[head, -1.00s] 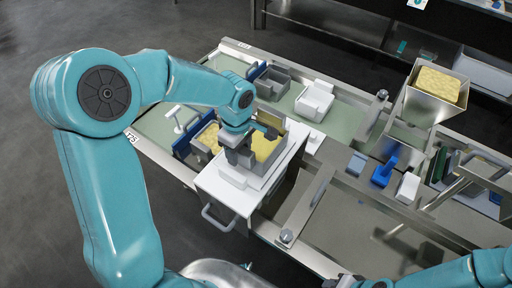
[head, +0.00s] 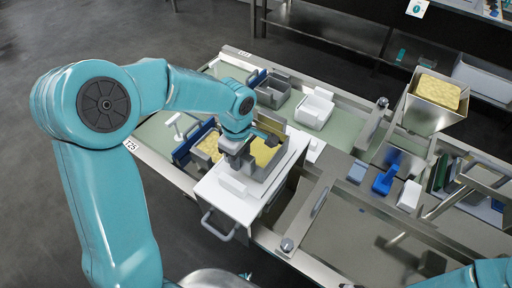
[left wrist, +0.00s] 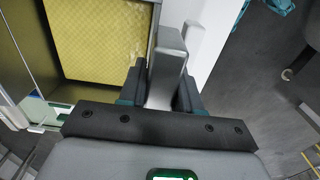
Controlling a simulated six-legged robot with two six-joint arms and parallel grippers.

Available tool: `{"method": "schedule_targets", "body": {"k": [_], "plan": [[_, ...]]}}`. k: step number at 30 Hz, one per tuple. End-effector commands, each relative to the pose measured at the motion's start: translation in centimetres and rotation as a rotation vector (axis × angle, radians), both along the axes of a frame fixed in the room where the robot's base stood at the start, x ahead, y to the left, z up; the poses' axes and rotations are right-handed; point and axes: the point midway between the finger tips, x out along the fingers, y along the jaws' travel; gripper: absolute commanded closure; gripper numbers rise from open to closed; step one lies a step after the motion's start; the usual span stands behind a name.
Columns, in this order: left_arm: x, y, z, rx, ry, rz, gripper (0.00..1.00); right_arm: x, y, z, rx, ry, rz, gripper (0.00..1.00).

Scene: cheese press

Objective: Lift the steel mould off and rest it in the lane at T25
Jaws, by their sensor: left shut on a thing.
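The steel mould (head: 259,174) is a grey open box with yellow cheese (head: 264,151) inside. It sits at the inner end of a white drawer-like plate (head: 232,205) with a bar handle. My left gripper (head: 238,160) is over the mould's near left side. In the left wrist view its fingers (left wrist: 162,88) are shut on an upright grey tab (left wrist: 168,50) beside the yellow cheese (left wrist: 97,40). The T25 label (head: 130,146) is on the left rail, beside a pale green lane (head: 158,140). My right gripper is out of view; its arm shows bottom right.
In the lane stand a blue panel (head: 190,142) and another yellow block (head: 210,145), close left of the mould. A grey box (head: 273,92) and a white box (head: 315,107) stand farther back. A steel hopper with cheese (head: 436,92) is at right.

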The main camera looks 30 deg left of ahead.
Motion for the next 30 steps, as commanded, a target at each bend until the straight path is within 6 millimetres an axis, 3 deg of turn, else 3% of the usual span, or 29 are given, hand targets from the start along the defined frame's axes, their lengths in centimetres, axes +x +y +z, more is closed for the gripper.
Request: {"method": "schedule_targets", "body": {"k": [6, 17, 30], "plan": [[0.1, 0.0, 1.7, 0.000, -0.003, 0.001, 1.00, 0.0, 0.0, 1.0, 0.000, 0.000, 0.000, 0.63], [0.1, 0.0, 1.9, 0.000, -0.003, 0.000, 1.00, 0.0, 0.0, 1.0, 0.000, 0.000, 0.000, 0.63], [0.1, 0.0, 5.0, 0.001, -0.003, -0.001, 1.00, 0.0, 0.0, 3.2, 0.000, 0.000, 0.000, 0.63]]}}
